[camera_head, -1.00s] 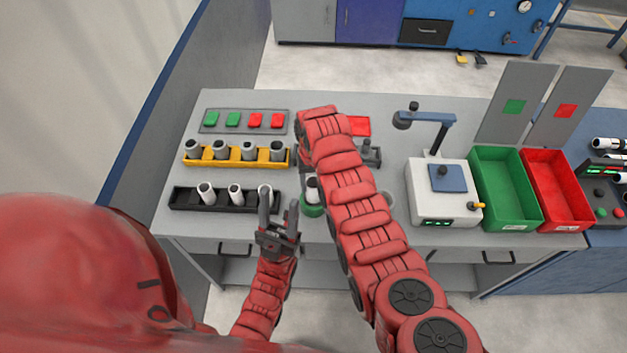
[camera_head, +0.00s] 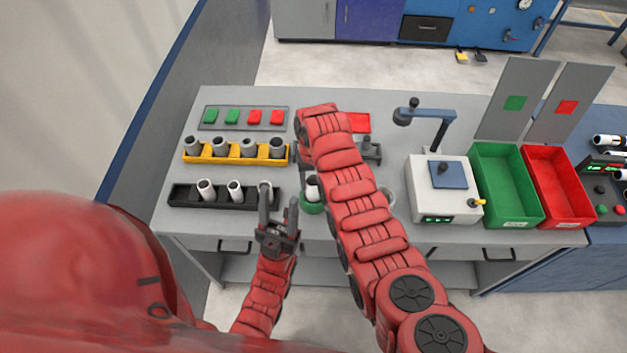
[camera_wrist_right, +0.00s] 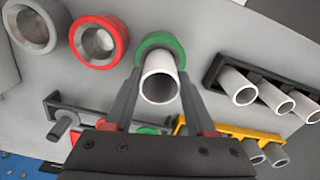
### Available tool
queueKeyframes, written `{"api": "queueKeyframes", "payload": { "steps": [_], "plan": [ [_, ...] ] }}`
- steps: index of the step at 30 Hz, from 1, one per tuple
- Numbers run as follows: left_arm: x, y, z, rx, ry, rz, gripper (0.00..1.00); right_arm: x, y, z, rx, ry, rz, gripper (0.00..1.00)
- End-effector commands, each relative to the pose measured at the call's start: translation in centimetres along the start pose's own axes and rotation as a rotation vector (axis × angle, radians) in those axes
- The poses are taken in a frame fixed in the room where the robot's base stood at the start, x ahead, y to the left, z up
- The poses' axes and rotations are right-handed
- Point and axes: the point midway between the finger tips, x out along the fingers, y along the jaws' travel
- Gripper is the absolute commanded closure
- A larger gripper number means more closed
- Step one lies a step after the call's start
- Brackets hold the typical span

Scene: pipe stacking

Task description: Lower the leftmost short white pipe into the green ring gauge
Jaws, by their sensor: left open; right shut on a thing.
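A short white pipe (camera_wrist_right: 160,82) stands between the fingers of my right gripper (camera_wrist_right: 158,100), which is shut on it. The green ring gauge (camera_wrist_right: 160,46) is around or just under the far end of this pipe; how deep it sits I cannot tell. In the head view the pipe (camera_head: 312,187) shows upright over the green ring (camera_head: 312,208), partly hidden by my right arm. My left gripper (camera_head: 279,211) is open and empty, in front of the right end of the black rack (camera_head: 220,203).
The black rack holds white pipes (camera_head: 206,190). A yellow rack (camera_head: 208,159) with several grey pipes stands behind it. A red ring (camera_wrist_right: 98,42) and a grey ring (camera_wrist_right: 32,27) lie beside the green one. A white gauge box (camera_head: 443,190), a green bin (camera_head: 507,187) and a red bin (camera_head: 558,187) stand right.

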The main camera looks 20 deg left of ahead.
Motion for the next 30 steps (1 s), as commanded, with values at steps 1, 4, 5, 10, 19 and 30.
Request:
{"api": "queueKeyframes", "payload": {
  "steps": [1, 4, 5, 10, 19, 30],
  "plan": [
    [0.0, 0.0, 0.0, 0.000, 0.000, 0.000, 0.50, 0.0, 0.0, 0.0, 0.000, 0.000, 0.000, 0.39],
    [0.0, 0.0, 0.0, 0.000, 0.000, 0.000, 0.50, 0.0, 0.0, 0.0, 0.000, 0.000, 0.000, 0.21],
    [0.0, 0.0, 0.0, 0.000, 0.000, 0.000, 0.50, 0.0, 0.0, 0.0, 0.000, 0.000, 0.000, 0.16],
    [0.0, 0.0, 0.0, 0.000, 0.000, 0.000, 0.50, 0.0, 0.0, 0.0, 0.000, 0.000, 0.000, 0.09],
    [-0.4, 0.0, 0.1, 0.000, 0.000, 0.000, 0.50, -0.7, 0.0, -0.2, 0.000, 0.005, -0.001, 0.09],
    [-0.4, 0.0, 0.1, 0.000, -0.001, 0.000, 0.50, -8.1, 0.0, -0.1, 0.000, 0.005, -0.001, 0.09]
  ]
}}
